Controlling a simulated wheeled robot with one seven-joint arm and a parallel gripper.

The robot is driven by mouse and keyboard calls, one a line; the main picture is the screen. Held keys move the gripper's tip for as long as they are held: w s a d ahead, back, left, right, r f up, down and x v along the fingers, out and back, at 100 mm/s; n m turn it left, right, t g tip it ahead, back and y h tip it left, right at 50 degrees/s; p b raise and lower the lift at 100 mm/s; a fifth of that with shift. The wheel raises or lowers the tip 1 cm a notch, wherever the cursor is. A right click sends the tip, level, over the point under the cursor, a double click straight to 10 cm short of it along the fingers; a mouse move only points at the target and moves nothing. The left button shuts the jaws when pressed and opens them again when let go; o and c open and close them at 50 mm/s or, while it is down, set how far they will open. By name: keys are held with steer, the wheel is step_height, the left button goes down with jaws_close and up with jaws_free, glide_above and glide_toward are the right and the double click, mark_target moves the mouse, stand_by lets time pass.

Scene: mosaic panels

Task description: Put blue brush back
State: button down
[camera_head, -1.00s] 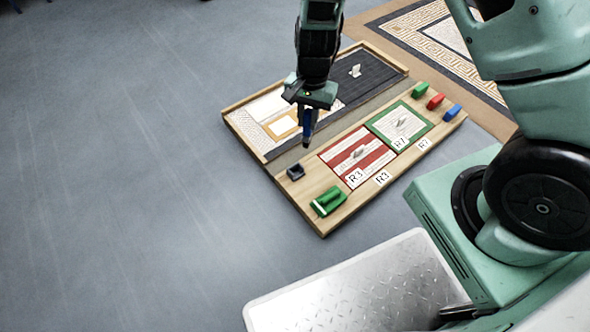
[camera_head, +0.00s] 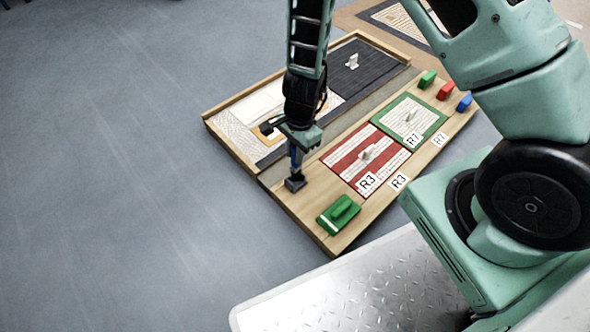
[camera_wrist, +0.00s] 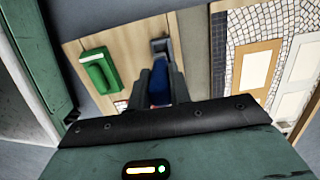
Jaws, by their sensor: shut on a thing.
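My gripper (camera_head: 298,143) points down and is shut on the blue brush (camera_head: 296,160), which is roughly upright. The brush also shows between the fingers in the wrist view (camera_wrist: 158,93). The small dark holder (camera_head: 295,184) stands on the wooden board near its left end. The brush's lower end meets the holder's top in the head view; I cannot tell whether it is inside or just above. In the wrist view the holder (camera_wrist: 160,46) shows just beyond the fingertips, partly hidden by them and the brush.
A green float-like tool (camera_head: 338,214) lies at the board's front corner. Red-striped (camera_head: 352,160) and green-bordered (camera_head: 410,118) panels with knobs lie on the board (camera_head: 300,212). Green, red and blue blocks (camera_head: 445,91) stand at the far right end. A mosaic tray (camera_head: 222,112) lies behind.

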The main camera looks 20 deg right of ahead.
steer(key=shift+f+b, duration=1.5)
steer(key=shift+f, duration=1.1)
steer(key=shift+f, duration=0.2)
steer(key=c, duration=1.3)
jaws_free()
steer(key=shift+r, duration=0.15)
